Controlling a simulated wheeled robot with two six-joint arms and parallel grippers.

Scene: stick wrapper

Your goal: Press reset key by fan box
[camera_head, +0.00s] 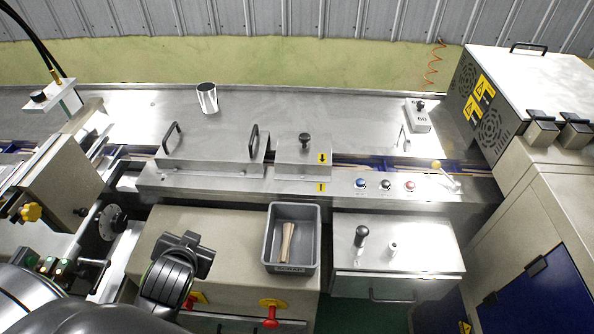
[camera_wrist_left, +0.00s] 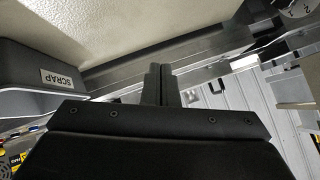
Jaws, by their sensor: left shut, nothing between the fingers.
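The fan box (camera_head: 482,95) is a grey cabinet with round fan grilles and yellow warning labels at the right of the head view. To its left, on the front ledge of the machine, sit a blue button (camera_head: 360,183), a dark button (camera_head: 386,185) and a red button (camera_head: 410,186). Their lettering is too small to read, so I cannot tell which is the reset key. My left gripper (camera_head: 187,243) is above the beige cabinet front, left of and well apart from the buttons. In the left wrist view its fingers (camera_wrist_left: 160,84) are shut and empty. My right gripper is not visible.
A grey scrap bin (camera_head: 270,242) holding wooden sticks stands between my left gripper and the buttons; it also shows in the wrist view (camera_wrist_left: 35,82). A drawer unit (camera_head: 430,240) with a black knob (camera_head: 361,235) is below the buttons. A yellow-knobbed lever (camera_head: 437,165) stands right of them.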

